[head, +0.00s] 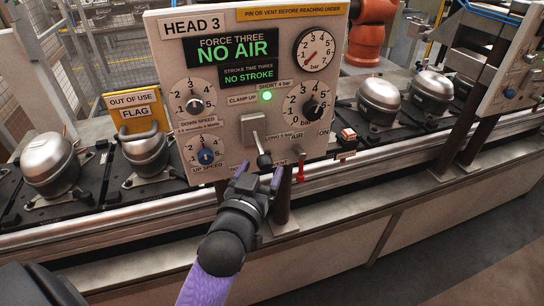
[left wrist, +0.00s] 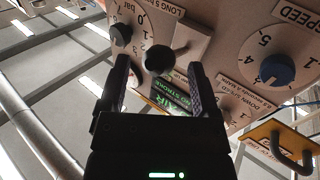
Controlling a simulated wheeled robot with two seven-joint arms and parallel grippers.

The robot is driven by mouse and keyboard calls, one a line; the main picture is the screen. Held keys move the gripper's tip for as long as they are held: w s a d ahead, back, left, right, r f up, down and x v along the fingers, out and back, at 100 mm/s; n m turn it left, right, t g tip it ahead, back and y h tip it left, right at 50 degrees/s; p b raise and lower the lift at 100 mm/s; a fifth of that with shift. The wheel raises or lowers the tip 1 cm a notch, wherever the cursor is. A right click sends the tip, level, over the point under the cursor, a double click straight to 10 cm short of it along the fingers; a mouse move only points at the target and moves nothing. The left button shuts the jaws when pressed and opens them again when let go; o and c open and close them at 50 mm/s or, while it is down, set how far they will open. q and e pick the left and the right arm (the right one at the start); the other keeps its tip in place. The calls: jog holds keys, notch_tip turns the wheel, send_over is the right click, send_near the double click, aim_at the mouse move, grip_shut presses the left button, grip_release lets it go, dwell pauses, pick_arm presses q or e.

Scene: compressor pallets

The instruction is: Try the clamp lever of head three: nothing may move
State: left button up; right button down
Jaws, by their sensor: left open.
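The head 3 panel (head: 225,60) reads "NO AIR" and "NO STROKE" in green. Its clamp lever (head: 259,143) hangs from a grey plate, under a "CLAMP UP" label, and ends in a black ball knob (head: 264,161). A green lamp (head: 266,96) beside that label is lit. My left gripper (head: 259,174) is open just below and around the knob in the head view. In the left wrist view the knob (left wrist: 158,58) shows between the two spread fingers of the left gripper (left wrist: 158,68); I cannot tell whether either touches it. My right gripper is not in view.
A red handle (head: 300,173) hangs under the panel's right side by "AIR ON". Dials and a pressure gauge (head: 315,48) surround the lever. A yellow "OUT OF USE" flag (head: 136,108) stands at left. Compressors (head: 50,165) sit on pallets along the rail. Open floor lies at lower right.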

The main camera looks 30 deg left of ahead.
aim_at(268, 157)
pick_arm(q)
jog(key=x, duration=0.4)
jog(key=shift+w+a, duration=0.1)
jog(key=shift+w, duration=0.25)
grip_shut()
